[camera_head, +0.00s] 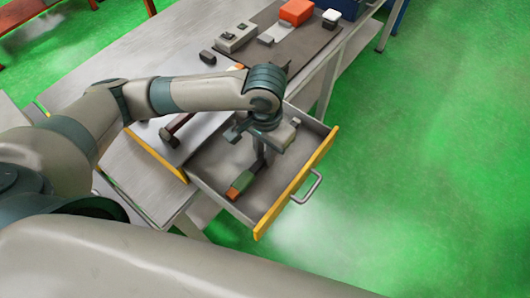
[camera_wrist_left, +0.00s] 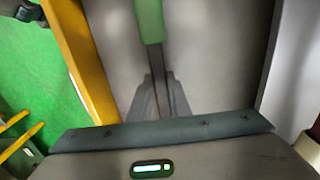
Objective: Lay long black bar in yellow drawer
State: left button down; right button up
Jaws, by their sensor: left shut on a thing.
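The yellow drawer is pulled open, with its yellow front (camera_head: 298,182) and grey inner floor (camera_head: 213,162) showing; in the wrist view the yellow front (camera_wrist_left: 80,55) runs along the left. My left gripper (camera_head: 262,160) points down into the drawer and is shut on the bar. In the left wrist view the bar's dark part (camera_wrist_left: 157,70) runs between the fingers. I cannot tell whether the bar touches the floor. My right gripper is not in view.
A hammer-like tool (camera_head: 172,132) lies on the bench left of the drawer. A grey box (camera_head: 238,37), a small black block (camera_head: 207,57), an orange box (camera_head: 296,12) and a white block (camera_head: 330,18) stand farther back. The green floor right of the drawer is clear.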

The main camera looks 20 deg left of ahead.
pick_arm(q)
jog(key=shift+f, duration=0.15)
jog(key=c, duration=1.6)
grip_release()
jog(key=shift+o, duration=0.2)
jog(key=shift+r+p, duration=3.9)
jog(key=shift+p, duration=1.15)
jog(key=shift+r+p, duration=0.9)
jog(key=shift+r, duration=0.2)
